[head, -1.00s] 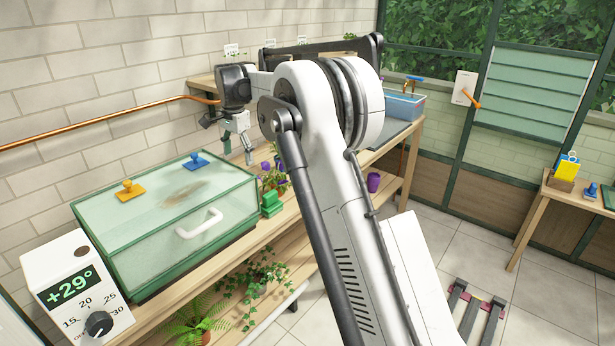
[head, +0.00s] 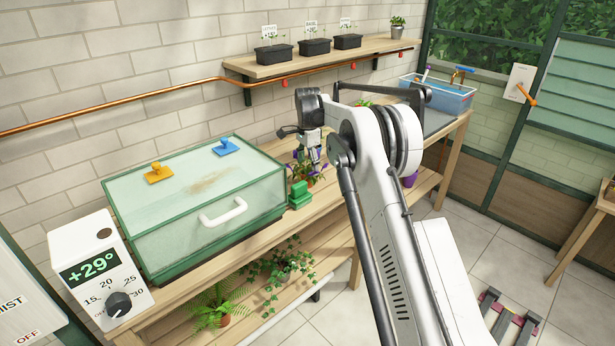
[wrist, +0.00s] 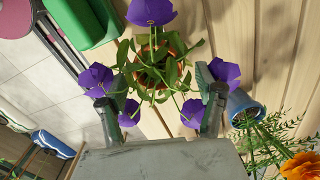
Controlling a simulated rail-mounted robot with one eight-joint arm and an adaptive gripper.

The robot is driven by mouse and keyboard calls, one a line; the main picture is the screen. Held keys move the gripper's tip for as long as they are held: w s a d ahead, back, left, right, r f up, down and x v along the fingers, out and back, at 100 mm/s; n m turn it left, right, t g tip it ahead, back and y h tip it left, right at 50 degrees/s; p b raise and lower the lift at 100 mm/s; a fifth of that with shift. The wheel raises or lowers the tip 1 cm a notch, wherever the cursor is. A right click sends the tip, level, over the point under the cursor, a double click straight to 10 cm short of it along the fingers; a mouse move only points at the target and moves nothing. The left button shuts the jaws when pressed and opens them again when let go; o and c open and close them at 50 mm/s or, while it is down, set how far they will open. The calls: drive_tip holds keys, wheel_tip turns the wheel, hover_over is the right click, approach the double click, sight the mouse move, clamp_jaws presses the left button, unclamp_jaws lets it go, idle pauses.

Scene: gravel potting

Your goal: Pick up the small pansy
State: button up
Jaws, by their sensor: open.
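The plant with purple flowers, which I take for the small pansy, stands in a terracotta pot (wrist: 178,72) on the wooden bench; in the head view its leaves and purple blooms (head: 300,178) show beside the green case. My gripper (wrist: 160,108) is open and empty. In the wrist view its two fingers stand apart on either side of the near stems, with purple blooms close to both fingers and the pot beyond the tips. In the head view my gripper (head: 311,152) is just over the plant. Contact with the leaves cannot be told.
A small green object (head: 299,193) stands close beside the plant; it also shows in the wrist view (wrist: 80,20). A blue pot (wrist: 243,103) and an orange flower (wrist: 300,167) are to the right in the wrist view. The green glass case (head: 190,205) fills the bench's left.

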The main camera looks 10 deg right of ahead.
sight(308, 178)
drive_tip(key=shift+s+f, duration=0.15)
drive_tip(key=shift+f, duration=2.95)
drive_tip(key=shift+c, duration=0.5)
drive_tip(key=c, duration=1.4)
